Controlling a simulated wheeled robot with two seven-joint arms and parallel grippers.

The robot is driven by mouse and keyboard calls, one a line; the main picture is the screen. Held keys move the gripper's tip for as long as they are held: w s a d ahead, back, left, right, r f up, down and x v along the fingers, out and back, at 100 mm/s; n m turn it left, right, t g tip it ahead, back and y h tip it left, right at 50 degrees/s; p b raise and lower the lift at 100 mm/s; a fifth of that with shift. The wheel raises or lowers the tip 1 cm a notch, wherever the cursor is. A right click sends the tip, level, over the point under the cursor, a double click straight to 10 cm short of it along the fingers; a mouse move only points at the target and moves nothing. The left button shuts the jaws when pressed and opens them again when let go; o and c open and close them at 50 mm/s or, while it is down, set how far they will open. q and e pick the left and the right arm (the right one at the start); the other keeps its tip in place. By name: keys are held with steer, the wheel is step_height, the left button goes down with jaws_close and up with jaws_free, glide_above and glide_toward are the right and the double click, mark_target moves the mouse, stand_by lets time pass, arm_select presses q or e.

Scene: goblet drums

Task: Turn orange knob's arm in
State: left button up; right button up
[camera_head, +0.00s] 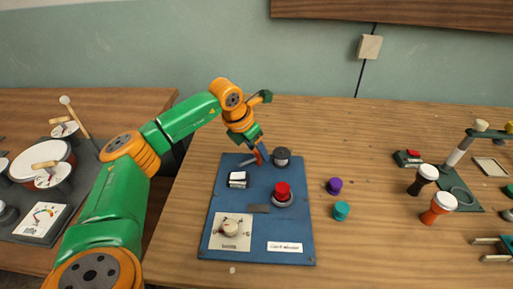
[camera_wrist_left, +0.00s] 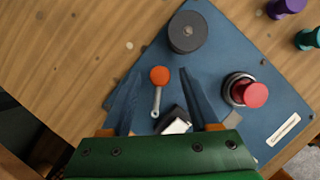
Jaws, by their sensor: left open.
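The orange knob (camera_wrist_left: 160,75) is a small ball on a thin grey arm (camera_wrist_left: 156,103), on a blue board (camera_head: 226,182). My left gripper (camera_head: 260,160) is open above the board's far part. In the left wrist view its two blue fingers stand on either side of the knob, with gaps showing; I cannot tell their height over it.
The board also holds a dark grey cylinder (camera_head: 282,156), a red button (camera_head: 282,191), a black and white switch (camera_head: 238,179) and a white dial (camera_head: 230,228). Purple (camera_head: 334,186) and teal (camera_head: 341,210) knobs stand to its right. Drums (camera_head: 52,176) are on the left table.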

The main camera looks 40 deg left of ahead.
arm_select(q)
jaws_close()
stand_by(0.3)
steer(key=n+y, duration=0.1)
steer(key=n, duration=0.3)
steer(key=shift+d, duration=0.2)
steer(key=n+y, duration=0.2)
steer(key=n, duration=0.2)
steer(key=shift+w+d+n, duration=0.1)
steer(key=shift+d+n, duration=0.05)
steer(key=shift+n, duration=0.15)
steer(key=n+g+y, duration=0.1)
steer(key=n, duration=0.2)
steer(key=shift+d+r, duration=0.1)
steer(key=shift+w+n+g+y, duration=0.1)
steer(key=shift+n+g+y, duration=0.25)
steer(key=shift+n, duration=0.7)
steer(key=shift+w+n+g+y, duration=0.1)
steer(key=shift+n+g+y, duration=0.2)
steer(key=shift+n, duration=0.75)
